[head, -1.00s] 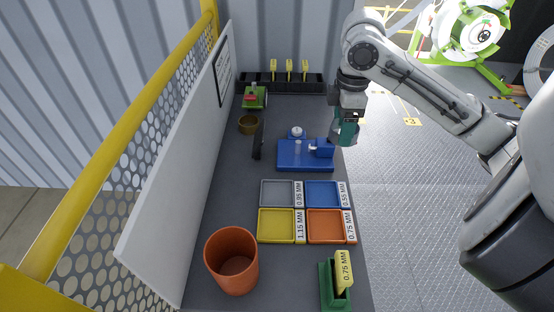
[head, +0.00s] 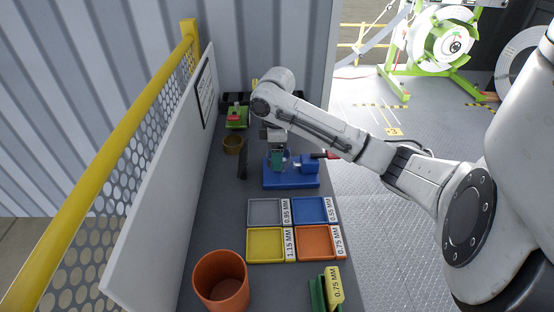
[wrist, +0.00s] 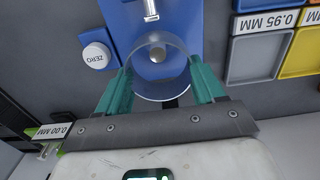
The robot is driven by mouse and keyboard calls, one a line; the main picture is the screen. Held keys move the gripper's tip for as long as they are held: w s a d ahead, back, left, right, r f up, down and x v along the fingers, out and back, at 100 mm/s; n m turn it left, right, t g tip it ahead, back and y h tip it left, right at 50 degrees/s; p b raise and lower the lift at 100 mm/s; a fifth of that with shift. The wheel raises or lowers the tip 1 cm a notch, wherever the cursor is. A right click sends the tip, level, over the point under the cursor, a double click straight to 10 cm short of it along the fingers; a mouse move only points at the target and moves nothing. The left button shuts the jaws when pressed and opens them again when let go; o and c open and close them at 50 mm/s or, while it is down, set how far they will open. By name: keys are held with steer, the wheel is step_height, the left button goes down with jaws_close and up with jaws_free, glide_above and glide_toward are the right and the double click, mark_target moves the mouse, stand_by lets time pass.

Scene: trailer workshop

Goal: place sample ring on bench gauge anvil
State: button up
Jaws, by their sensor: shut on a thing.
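My gripper (head: 277,162) is over the blue bench gauge (head: 291,182) in the head view. In the wrist view its teal fingers (wrist: 160,70) are shut on the clear sample ring (wrist: 160,94), one on each side. The small round metal anvil (wrist: 157,53) of the gauge shows inside the ring's outline. I cannot tell whether the ring touches the anvil or is still above it. The blue gauge base also shows in the wrist view (wrist: 122,14), with a ZERO button (wrist: 95,55) beside the anvil. The ring cannot be made out in the head view.
Grey (head: 265,200), blue (head: 310,198), yellow (head: 249,245) and orange (head: 300,243) trays with thickness labels lie in front of the gauge. An orange pot (head: 205,268) and a green stand with a yellow 0.75 MM tag (head: 333,286) are nearer. A white panel (head: 160,170) borders the left.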

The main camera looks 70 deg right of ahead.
steer(key=shift+f, duration=1.3)
steer(key=shift+f, duration=0.15)
steer(key=o, duration=1)
steer(key=shift+o, duration=0.2)
step_height(320, 180, up, 12)
steer(key=shift+r, duration=0.2)
steer(key=shift+s, duration=0.1)
